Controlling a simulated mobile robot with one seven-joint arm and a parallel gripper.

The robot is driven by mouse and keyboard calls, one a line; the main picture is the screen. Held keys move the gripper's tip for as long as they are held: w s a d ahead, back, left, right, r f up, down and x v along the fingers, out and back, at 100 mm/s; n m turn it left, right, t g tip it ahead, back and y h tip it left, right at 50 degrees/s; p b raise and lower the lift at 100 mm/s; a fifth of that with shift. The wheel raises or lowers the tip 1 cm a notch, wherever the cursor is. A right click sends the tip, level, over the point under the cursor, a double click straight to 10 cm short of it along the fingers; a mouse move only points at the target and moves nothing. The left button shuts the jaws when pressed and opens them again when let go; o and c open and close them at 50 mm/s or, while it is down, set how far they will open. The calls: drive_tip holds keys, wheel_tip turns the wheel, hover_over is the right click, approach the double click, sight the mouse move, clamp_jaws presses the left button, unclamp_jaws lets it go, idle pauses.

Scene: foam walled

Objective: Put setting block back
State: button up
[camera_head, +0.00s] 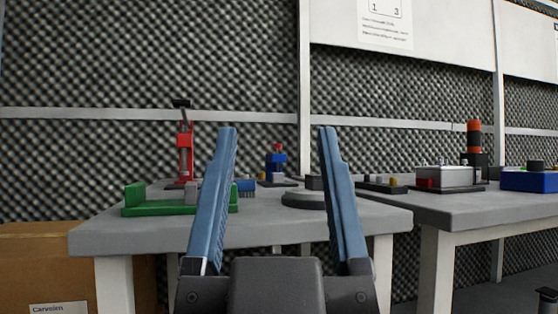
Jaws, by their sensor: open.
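My gripper (277,128) is open and empty, its two blue fingers raised in front of the left table (260,235). No block is marked by name, so I cannot tell for sure which thing is the setting block. A small grey block (191,191) sits at the green fixture (150,208) on the left of that table, partly hidden by my left finger. A blue piece with a toothed lower edge (246,187) stands just right of that finger. A round grey disc (302,200) lies partly behind my right finger.
A red upright tool (185,155) and a blue device with a red top (277,160) stand further back. A dark tray (384,188) holds small pegs. The right table (450,210) carries a grey instrument (445,176) and a blue box (530,182). A cardboard box (60,265) is lower left.

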wheel_tip(320, 180, up, 26)
drive_tip(key=p, duration=2.5)
drive_tip(key=shift+f, duration=0.25)
